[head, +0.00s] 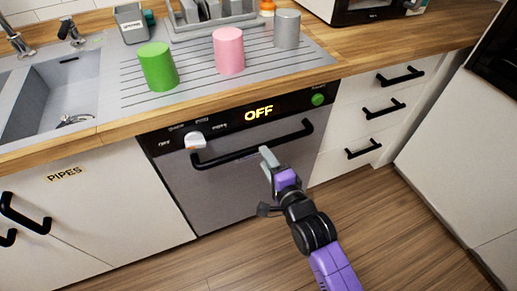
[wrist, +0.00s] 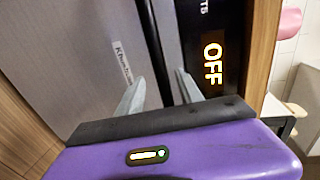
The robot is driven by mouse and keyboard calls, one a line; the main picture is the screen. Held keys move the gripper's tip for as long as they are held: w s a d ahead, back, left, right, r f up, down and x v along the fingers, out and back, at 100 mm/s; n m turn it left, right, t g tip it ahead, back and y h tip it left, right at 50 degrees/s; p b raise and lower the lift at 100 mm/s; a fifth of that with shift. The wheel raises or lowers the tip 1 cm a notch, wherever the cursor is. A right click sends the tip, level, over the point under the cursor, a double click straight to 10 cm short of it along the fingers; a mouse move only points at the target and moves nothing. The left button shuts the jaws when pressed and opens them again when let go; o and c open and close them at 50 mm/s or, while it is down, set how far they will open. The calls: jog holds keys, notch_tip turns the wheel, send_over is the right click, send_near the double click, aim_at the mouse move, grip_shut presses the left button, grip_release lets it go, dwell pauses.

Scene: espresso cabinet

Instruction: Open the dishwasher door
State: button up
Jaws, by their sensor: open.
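The dishwasher door (head: 215,195) is a grey front panel, shut flush below the wooden counter. Its black bar handle (head: 230,155) runs across the top of the door. Above it a dark control strip (head: 290,108) reads OFF and carries a white knob (head: 195,140) and a green button (head: 318,99). My purple gripper (head: 268,158) is open in front of the door, just below the handle's right part. In the wrist view its two fingers (wrist: 160,78) lie either side of the dark handle (wrist: 166,45); I see no clear contact.
Pink (head: 228,52), green (head: 158,67) and grey (head: 286,29) cups stand on the ridged drainboard above. A sink (head: 60,95) is at left, over a cabinet marked PIPES (head: 65,174). Drawers (head: 375,110) with black handles are at right. Wooden floor (head: 380,220) before the dishwasher is clear.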

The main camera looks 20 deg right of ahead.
jog(key=shift+w+f+b, duration=0.1)
jog(key=shift+w+f, duration=0.1)
jog(key=shift+w, duration=0.8)
jog(key=shift+w+f+b, duration=0.15)
jog(key=shift+w, duration=0.9)
jog(key=shift+w+f+b, duration=0.1)
jog(key=shift+w+f, duration=0.1)
jog(key=shift+w, duration=0.8)
grip_shut()
